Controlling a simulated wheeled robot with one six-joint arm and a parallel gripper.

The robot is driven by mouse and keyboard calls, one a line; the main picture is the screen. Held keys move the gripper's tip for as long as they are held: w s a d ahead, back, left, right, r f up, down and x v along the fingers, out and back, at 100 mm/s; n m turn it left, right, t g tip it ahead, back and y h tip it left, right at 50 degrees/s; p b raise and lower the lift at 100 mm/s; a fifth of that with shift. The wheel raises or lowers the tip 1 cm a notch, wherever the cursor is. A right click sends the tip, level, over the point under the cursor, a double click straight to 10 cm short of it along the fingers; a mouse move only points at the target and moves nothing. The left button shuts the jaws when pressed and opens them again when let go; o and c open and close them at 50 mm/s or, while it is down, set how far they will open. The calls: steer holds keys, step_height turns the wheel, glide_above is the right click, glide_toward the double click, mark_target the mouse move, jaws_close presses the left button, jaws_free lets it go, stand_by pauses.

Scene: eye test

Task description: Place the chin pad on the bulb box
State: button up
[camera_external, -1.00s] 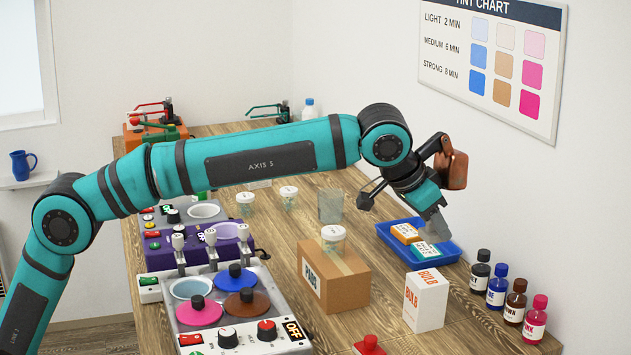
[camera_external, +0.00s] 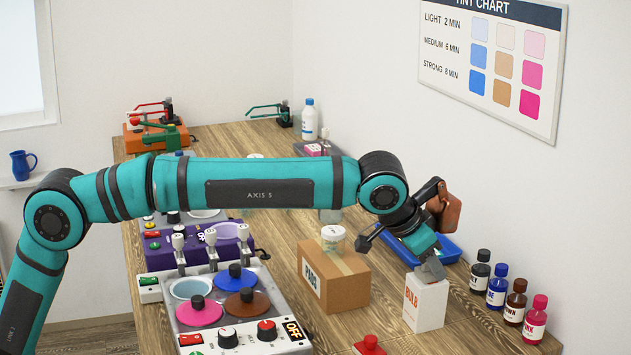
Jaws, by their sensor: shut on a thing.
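The bulb box (camera_external: 425,306) is a white upright carton with orange-red lettering, at the right front of the table. My gripper (camera_external: 432,272) points down right at its top and covers part of it. It is shut, with grey fingers close together. The chin pad is not clearly visible. The piece between the fingers is too small and covered to make out, and I cannot tell whether it touches the box top.
A brown carton (camera_external: 348,284) with a lidded tub (camera_external: 333,236) on top stands left of the bulb box. Several ink bottles (camera_external: 497,287) stand to the right. A blue tray (camera_external: 449,250) lies behind my gripper. A red button (camera_external: 369,346) is in front.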

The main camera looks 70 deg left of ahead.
steer(key=shift+f, duration=0.1)
steer(key=o, duration=0.9)
steer(key=shift+o, duration=0.2)
steer(key=v, duration=1.2)
